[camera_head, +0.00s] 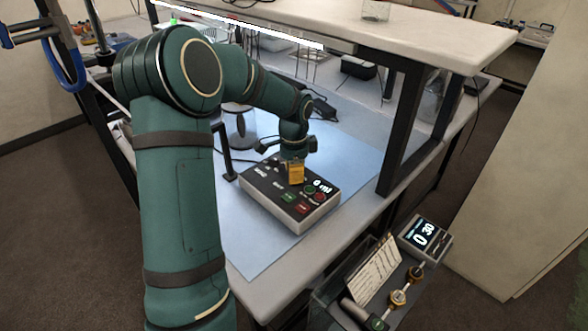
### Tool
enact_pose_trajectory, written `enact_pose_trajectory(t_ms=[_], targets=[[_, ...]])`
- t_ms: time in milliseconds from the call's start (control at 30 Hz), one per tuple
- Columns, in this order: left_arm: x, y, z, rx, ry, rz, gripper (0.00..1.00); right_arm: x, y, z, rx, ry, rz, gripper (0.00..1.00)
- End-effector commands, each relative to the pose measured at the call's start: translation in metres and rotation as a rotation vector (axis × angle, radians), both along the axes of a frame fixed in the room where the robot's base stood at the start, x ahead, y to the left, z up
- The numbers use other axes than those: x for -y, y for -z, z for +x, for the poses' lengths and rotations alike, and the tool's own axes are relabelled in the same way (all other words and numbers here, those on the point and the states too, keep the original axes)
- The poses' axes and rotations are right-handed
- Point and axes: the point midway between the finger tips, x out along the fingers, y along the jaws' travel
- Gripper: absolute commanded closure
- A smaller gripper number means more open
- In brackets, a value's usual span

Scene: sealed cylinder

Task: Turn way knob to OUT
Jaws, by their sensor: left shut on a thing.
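A control box (283,210) with a dark top lies on the blue mat on the bench. It has a small lit display (322,187), red buttons and a green button near its right end. My left gripper (295,180) comes down onto the box's top and is shut, with an orange-yellow part at its tip. It is at the place of a knob, which I take to be the way knob; the gripper hides it and its setting cannot be read. My right gripper is not in view.
A raised shelf (440,38) on dark posts overhangs the bench. A dark post (398,130) stands right of the box. Bare mat (250,245) lies in front.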

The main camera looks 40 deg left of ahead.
Motion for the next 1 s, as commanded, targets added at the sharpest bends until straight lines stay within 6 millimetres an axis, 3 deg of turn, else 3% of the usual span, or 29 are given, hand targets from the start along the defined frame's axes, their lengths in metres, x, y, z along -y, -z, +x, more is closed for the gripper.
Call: enact_pose_trajectory(t_ms=[1000], targets=[[0.000, -0.001, 0.000, -0.001, -0.966, 0.001, 1.00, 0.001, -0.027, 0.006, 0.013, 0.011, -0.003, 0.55]])
